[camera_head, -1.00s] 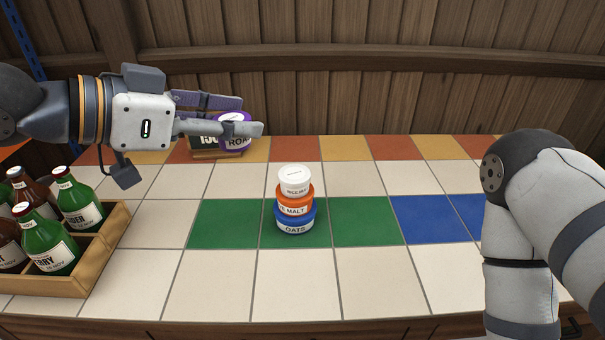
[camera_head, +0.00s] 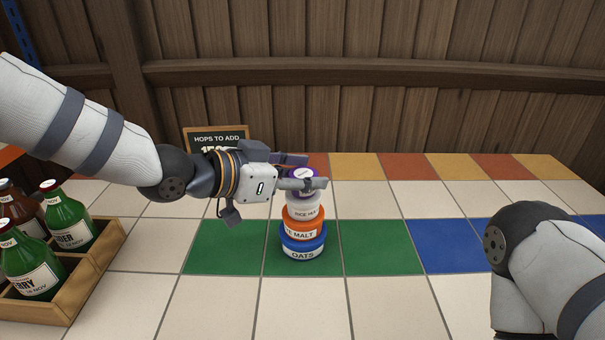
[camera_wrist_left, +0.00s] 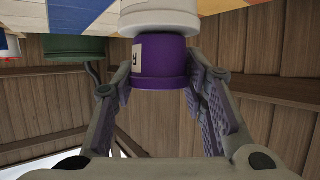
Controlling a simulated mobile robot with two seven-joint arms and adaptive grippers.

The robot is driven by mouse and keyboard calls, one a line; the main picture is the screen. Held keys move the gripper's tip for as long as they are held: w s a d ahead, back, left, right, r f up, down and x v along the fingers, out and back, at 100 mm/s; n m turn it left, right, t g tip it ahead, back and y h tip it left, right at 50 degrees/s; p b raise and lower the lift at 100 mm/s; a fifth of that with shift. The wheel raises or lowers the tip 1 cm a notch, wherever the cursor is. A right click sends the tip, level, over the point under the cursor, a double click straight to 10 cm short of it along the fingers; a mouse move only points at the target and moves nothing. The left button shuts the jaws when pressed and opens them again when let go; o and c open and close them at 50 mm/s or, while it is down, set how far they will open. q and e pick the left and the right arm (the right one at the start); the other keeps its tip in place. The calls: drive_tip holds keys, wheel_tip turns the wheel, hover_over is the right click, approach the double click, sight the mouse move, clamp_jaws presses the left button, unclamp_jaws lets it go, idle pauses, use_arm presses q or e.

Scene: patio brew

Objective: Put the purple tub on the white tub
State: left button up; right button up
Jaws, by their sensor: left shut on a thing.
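The purple tub (camera_head: 303,173) is between the fingers of my left gripper (camera_head: 304,184), which is shut on it. It is directly over the white tub (camera_head: 304,206), upright and lined up with it. The purple tub also shows in the left wrist view (camera_wrist_left: 160,64), meeting the white tub (camera_wrist_left: 160,20) there. I cannot tell whether it rests on it or is just clear of it. The white tub stands on an orange tub (camera_head: 303,230), which stands on a blue tub (camera_head: 303,247). My right gripper is out of view.
The stack stands on the green tiles (camera_head: 375,245) of the counter. A wooden crate (camera_head: 92,275) of bottles is at the left. A small chalkboard sign (camera_head: 216,135) stands behind my left arm. White tiles in front of the stack are clear.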

use_arm(q)
drive_tip(key=shift+f, duration=0.1)
drive_tip(key=o, duration=1.2)
drive_tip(key=shift+c, duration=0.2)
drive_tip(key=shift+r, duration=0.25)
drive_tip(key=p+v, duration=0.1)
drive_tip(key=v, duration=1.1)
drive_tip(key=shift+p, duration=0.4)
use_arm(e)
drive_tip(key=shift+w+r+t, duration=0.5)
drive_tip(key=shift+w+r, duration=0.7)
